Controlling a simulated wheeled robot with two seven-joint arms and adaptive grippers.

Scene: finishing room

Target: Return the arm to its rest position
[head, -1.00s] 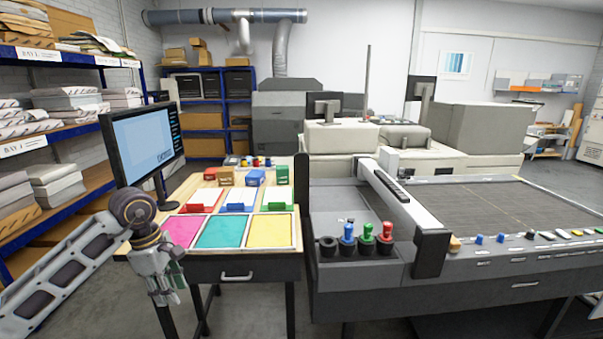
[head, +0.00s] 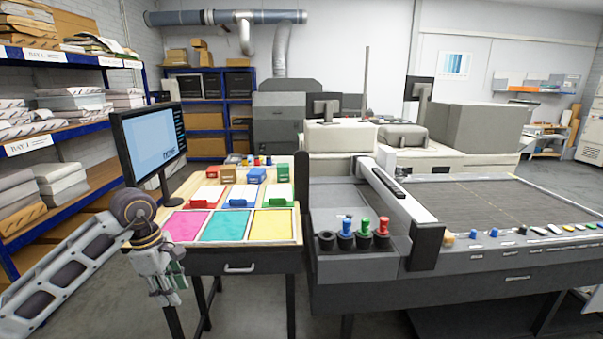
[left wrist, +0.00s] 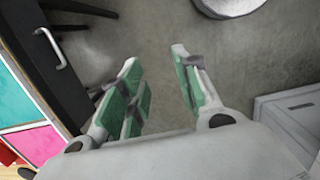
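My left gripper (head: 170,292) hangs fingers-down in front of the left side of the wooden table in the head view. In the left wrist view its two green-padded fingers (left wrist: 160,92) are spread apart, with only grey floor showing between them. It is empty and touches nothing that I can see. My left arm comes in from the lower left of the head view. My right gripper is not in either view.
The table (head: 190,192) carries pink, teal and yellow trays, small coloured boxes and a monitor (head: 150,145). A drawer handle (head: 240,268) faces me. A cutting machine (head: 380,270) with tool holders stands at right. Shelves (head: 70,130) line the left.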

